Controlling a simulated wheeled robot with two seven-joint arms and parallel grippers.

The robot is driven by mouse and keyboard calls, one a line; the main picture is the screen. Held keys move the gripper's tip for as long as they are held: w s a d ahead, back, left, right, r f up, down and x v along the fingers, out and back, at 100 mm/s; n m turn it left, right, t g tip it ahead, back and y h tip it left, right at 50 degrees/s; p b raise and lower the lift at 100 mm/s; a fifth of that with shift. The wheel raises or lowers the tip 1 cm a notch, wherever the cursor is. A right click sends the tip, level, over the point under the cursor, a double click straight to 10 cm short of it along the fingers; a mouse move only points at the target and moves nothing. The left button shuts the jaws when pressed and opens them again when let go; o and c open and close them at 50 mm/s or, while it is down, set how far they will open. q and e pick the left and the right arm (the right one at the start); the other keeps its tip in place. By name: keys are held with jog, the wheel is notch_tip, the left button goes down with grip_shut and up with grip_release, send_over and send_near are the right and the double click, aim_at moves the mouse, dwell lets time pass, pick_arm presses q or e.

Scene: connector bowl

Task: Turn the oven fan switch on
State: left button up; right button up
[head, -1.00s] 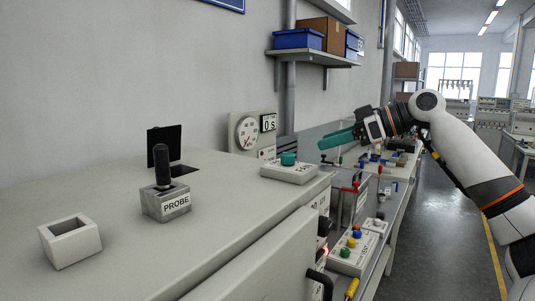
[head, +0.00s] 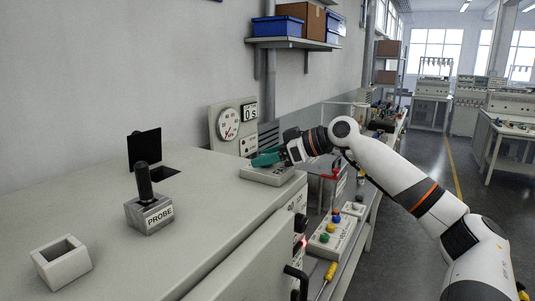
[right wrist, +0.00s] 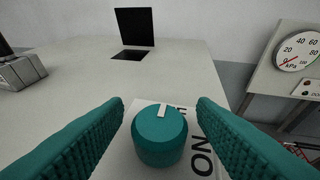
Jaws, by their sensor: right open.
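The fan switch is a round teal knob (right wrist: 160,135) with a white pointer bar on top. In the head view the right gripper (head: 262,159) is over the switch box (head: 268,176) on the cabinet's far right corner and hides the knob. My left gripper is not in view.
The cabinet top (head: 90,190) carries a PROBE block (head: 149,213) with a black handle, an open grey box (head: 61,263) and a raised black flap (head: 145,149). A gauge panel (head: 224,125) stands behind. A colored-button box (head: 332,235) is lower right.

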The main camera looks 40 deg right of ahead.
jog(key=shift+w, duration=0.1)
jog(key=c, duration=1)
